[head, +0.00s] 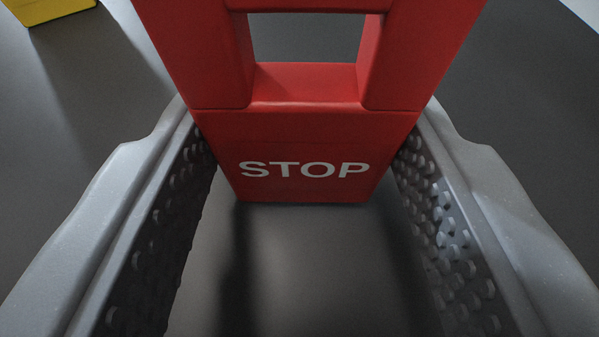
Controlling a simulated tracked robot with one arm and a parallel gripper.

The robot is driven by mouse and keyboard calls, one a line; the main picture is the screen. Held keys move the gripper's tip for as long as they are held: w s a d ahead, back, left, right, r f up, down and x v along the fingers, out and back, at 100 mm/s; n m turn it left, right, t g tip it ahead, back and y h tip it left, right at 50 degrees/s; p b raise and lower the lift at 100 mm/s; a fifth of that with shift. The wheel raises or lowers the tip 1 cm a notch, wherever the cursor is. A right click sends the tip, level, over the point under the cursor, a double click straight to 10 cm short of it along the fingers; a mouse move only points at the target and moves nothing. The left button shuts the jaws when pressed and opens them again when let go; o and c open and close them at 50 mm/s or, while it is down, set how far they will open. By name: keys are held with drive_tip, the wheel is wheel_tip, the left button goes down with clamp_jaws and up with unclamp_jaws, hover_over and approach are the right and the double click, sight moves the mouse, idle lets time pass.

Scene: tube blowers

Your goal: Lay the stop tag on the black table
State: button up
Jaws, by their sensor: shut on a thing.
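The stop tag (305,125) is a red block with white "STOP" lettering and a rectangular opening in its upper part. It stands upright in the head view, between the two grey studded jaws. My gripper (308,140) is shut on the tag, one jaw against each side. The black table (300,280) spreads below and around the tag. The tag's lower edge is close to the table surface; I cannot tell whether it touches. The top of the tag is cut off by the frame.
A yellow object (45,8) shows partly at the upper left corner, apart from the tag. A pale area lies past the table edge at the upper right corner. The dark surface around the jaws is otherwise clear.

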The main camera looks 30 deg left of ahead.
drive_tip(key=shift+f, duration=0.25)
drive_tip(key=o, duration=1)
drive_tip(key=shift+c, duration=0.2)
drive_tip(key=shift+s+d+r, duration=0.3)
drive_tip(key=shift+s+r, duration=0.05)
drive_tip(key=shift+r, duration=0.05)
drive_tip(key=p+v, duration=0.1)
drive_tip(key=v, duration=1)
drive_tip(key=shift+f+p, duration=0.15)
drive_tip(key=shift+p, duration=0.25)
